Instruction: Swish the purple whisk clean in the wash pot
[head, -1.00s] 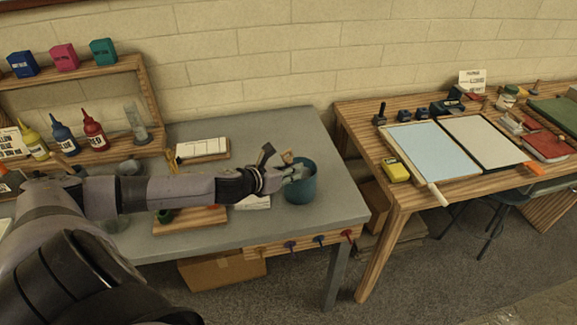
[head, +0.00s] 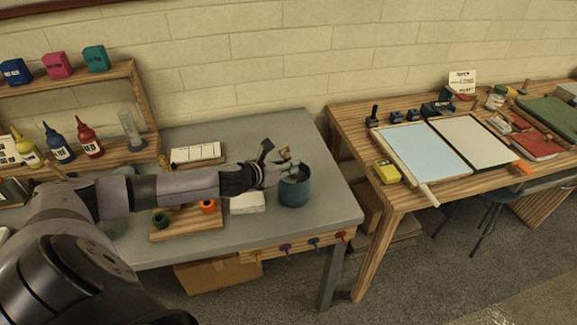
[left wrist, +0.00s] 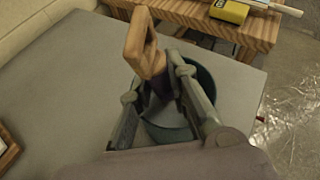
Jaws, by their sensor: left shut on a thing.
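The teal wash pot (head: 295,193) stands near the right end of the grey table. My left gripper (head: 286,172) is at the pot's mouth, and its fingers are shut on the whisk (left wrist: 142,50). The whisk shows a tan wooden handle tilted above the fingers, with a dull purple-grey part below, between them. In the left wrist view, the gripper (left wrist: 160,95) is over the pot (left wrist: 207,120) and covers much of its opening. The whisk's lower end is hidden, so I cannot tell how deep it reaches. My right gripper is not in view.
A wooden board (head: 187,224) with green and orange cups and a white pad (head: 247,203) lie left of the pot. Purple, blue and red pegs show on the table's front rail (head: 262,254). A second wooden table (head: 400,197) with trays stands to the right, past a gap.

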